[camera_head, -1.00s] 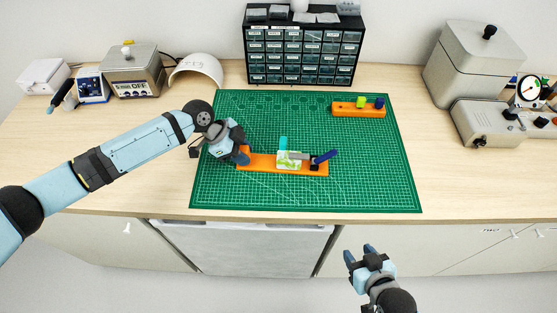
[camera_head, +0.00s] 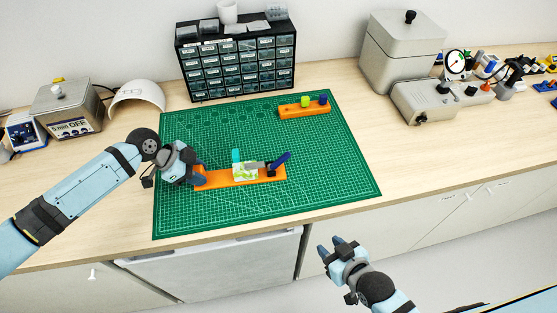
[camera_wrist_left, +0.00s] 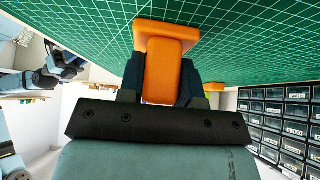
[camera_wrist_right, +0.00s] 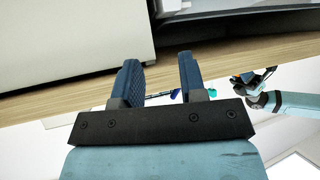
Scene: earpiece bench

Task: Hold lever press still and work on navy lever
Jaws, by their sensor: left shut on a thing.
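The lever press has an orange base (camera_head: 215,182) lying on the green cutting mat, with a pale green-and-white block (camera_head: 245,172) and a cyan piece (camera_head: 236,156) on it. The navy lever (camera_head: 281,159) sticks up at a tilt from the press's right end. My left gripper (camera_head: 199,176) is shut on the left end of the orange base; the left wrist view shows the orange part (camera_wrist_left: 163,72) between its fingers. My right gripper (camera_head: 338,246) is open and empty, in front of the bench edge, well apart from the press. Its spread fingers also show in the right wrist view (camera_wrist_right: 160,80).
A second orange base (camera_head: 304,111) with a lime and a navy piece stands at the mat's back right. A black drawer cabinet (camera_head: 237,62) stands behind the mat (camera_head: 330,170). Grey instruments line the right and left. The mat's right and front areas are clear.

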